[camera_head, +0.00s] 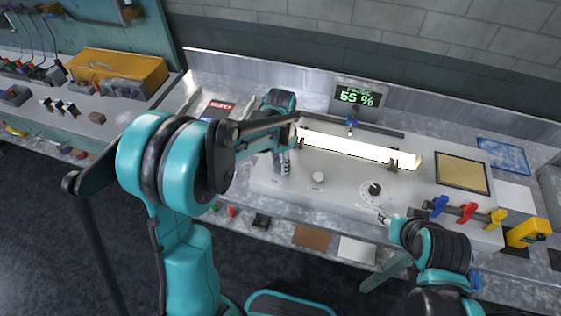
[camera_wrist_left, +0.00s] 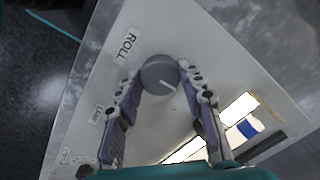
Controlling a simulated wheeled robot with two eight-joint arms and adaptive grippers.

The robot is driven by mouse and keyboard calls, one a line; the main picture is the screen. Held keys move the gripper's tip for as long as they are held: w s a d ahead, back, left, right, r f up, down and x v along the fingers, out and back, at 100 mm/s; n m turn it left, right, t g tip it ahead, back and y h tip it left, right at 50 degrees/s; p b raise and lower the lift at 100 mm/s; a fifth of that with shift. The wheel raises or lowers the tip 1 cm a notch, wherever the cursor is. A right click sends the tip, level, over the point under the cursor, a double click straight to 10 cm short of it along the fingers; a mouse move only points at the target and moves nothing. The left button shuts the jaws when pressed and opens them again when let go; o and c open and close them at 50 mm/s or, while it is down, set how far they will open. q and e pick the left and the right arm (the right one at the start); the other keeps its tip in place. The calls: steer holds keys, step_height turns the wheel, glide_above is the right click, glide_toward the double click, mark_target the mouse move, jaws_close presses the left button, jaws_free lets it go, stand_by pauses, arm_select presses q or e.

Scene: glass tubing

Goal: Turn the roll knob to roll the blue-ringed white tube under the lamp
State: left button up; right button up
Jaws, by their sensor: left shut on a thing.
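The grey roll knob (camera_wrist_left: 160,75), with a white pointer line, sits beside the label ROLL in the left wrist view. My left gripper (camera_wrist_left: 158,72) has its two fingers on either side of it and is shut on it. In the head view this gripper (camera_head: 281,165) points down at the panel's left end and hides the knob. The glowing white tube (camera_head: 350,147) lies along the back of the panel. Its blue ring (camera_wrist_left: 247,129) shows in the left wrist view. My right gripper (camera_head: 384,219) is near the panel's front edge, its fingers too small to judge.
A display (camera_head: 358,97) reads PROBE 55 %. A pale knob (camera_head: 318,177) and a black dial (camera_head: 374,189) sit on the panel. Blue, red and yellow clamps (camera_head: 467,212) stand at the right front. A yellow toolbox (camera_head: 117,67) is at the far left.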

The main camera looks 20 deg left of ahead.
mark_target(280, 164)
arm_select(q)
steer(key=n, duration=0.4)
steer(key=shift+n, duration=0.3)
steer(key=o, duration=1.1)
step_height(280, 164, up, 12)
